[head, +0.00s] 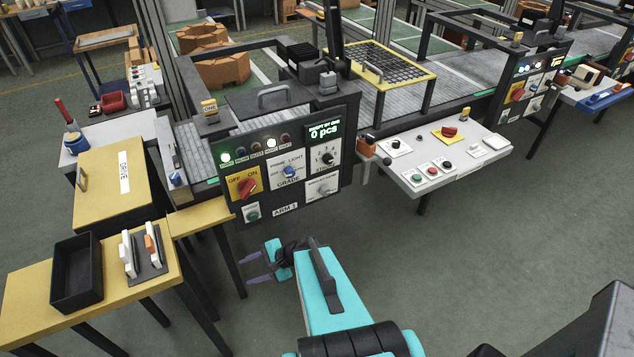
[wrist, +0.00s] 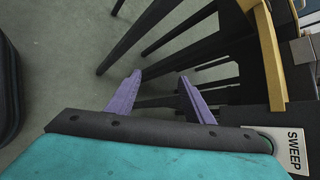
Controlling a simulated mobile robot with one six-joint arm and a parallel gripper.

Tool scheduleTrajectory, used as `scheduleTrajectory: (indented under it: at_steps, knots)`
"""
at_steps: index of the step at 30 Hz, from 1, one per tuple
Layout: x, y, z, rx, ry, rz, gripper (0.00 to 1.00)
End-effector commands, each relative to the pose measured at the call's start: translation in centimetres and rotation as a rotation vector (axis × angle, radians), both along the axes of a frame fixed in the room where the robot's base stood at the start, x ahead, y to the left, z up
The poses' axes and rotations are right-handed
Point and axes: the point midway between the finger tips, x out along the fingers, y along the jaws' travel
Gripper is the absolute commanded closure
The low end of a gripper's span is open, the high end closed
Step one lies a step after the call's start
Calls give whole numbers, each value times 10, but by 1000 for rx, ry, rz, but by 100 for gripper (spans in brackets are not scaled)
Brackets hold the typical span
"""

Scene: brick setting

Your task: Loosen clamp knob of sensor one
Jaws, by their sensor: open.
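My gripper (head: 250,268) is low in front of the machine, below the control panel and well apart from the ONE block. Its two purple fingers are spread with nothing between them. In the wrist view my gripper (wrist: 160,92) is open over dark legs and floor, and the ONE block is not in that view.
The control panel (head: 262,205) has a red switch, dials and lamps. A yellow bench (head: 30,290) at left carries a black tray (head: 77,272) and a tool holder. A white button console (head: 436,160) stands at right. A SWEEP plate (wrist: 293,148) shows at lower right. Floor ahead is open.

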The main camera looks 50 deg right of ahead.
Motion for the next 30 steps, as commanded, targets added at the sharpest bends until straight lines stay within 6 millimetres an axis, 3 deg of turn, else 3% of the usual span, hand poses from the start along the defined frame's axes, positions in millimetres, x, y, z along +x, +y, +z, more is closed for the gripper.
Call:
scheduleTrajectory:
  at_steps: [1, 6, 15, 22, 30]
  knots:
    - [-8, 20, -15, -29, 20, 84, 53]
    - [-42, 72, -55, -132, 86, 358, 53]
    - [-117, 128, -114, -300, 188, 848, 53]
    - [-174, 142, -148, -423, 261, 1228, 53]
    - [-224, 132, -172, -549, 343, 1627, 53]
